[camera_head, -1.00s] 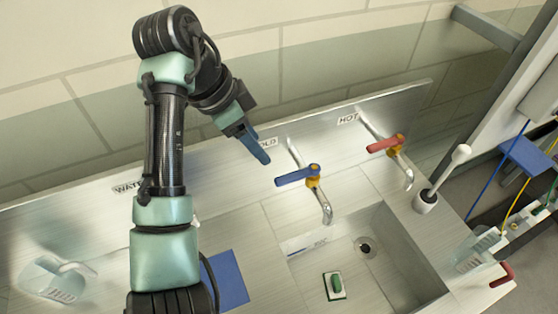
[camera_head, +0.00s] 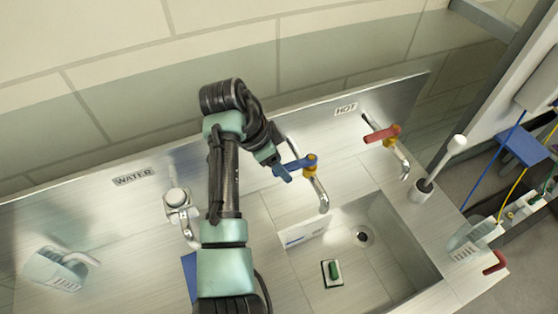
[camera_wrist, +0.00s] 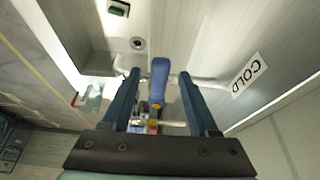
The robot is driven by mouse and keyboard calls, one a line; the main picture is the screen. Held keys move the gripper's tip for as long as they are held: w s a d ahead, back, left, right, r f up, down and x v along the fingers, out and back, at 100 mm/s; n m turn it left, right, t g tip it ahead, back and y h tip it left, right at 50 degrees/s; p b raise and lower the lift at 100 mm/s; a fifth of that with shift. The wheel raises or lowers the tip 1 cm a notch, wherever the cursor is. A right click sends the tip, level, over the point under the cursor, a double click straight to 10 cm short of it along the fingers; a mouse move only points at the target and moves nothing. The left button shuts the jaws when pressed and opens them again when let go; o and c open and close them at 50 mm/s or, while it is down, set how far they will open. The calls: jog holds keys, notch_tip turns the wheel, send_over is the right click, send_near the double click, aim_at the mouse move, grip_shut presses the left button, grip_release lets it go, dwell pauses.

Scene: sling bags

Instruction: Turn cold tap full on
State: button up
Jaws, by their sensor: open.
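The cold tap has a blue lever (camera_head: 296,165) on a yellow-orange stem and a silver spout (camera_head: 321,195) over the sink. In the head view the lever points left from its stem. My gripper (camera_head: 284,174) is at the lever's free end. In the wrist view the blue lever (camera_wrist: 160,72) lies between the two fingers of my open gripper (camera_wrist: 159,76), with a visible gap on each side. The COLD label (camera_wrist: 246,74) shows in the wrist view; my arm hides it in the head view.
The hot tap's red lever (camera_head: 382,133) is to the right, with a white-handled brush (camera_head: 440,170) in a holder beyond. The sink (camera_head: 385,255) holds a small green-and-white item (camera_head: 332,272). Another tap (camera_head: 178,200) stands left of my arm, below the WATER label (camera_head: 134,177).

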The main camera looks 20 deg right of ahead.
grip_shut()
jog(key=shift+r, duration=0.1)
dwell(1.2)
